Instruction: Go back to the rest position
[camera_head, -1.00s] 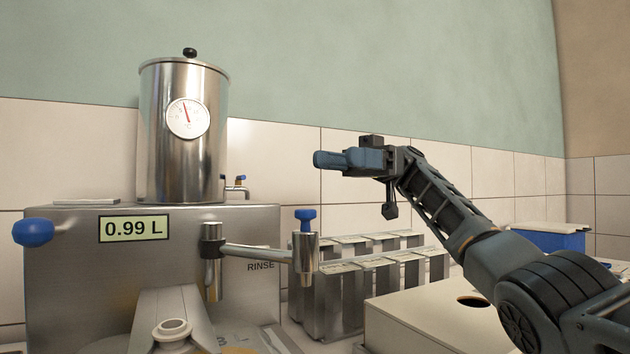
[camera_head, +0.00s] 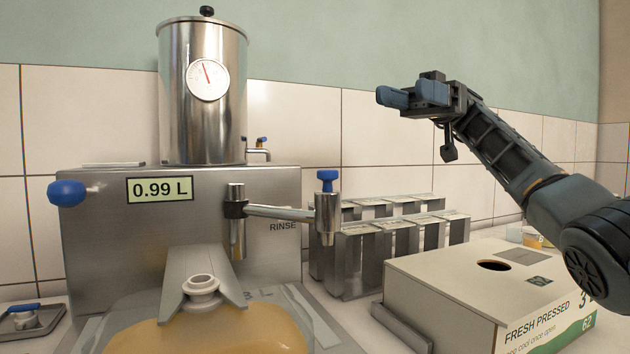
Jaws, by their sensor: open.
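My gripper (camera_head: 392,98) is raised in the air right of centre, in front of the tiled wall. Its blue fingers point left and stand apart, with nothing between them. The arm (camera_head: 500,150) runs down from it to the right edge. The gripper is clear of the steel filling machine (camera_head: 95,240) and of the carton below it.
The machine carries a steel tank (camera_head: 203,120), a display (camera_head: 159,190) reading 0.99 L and a blue-knobbed nozzle (camera_head: 328,205). A pouch of orange liquid (camera_head: 215,325) lies in front. Metal holders (camera_head: 365,255) and a "FRESH PRESSED" carton (camera_head: 440,290) stand right.

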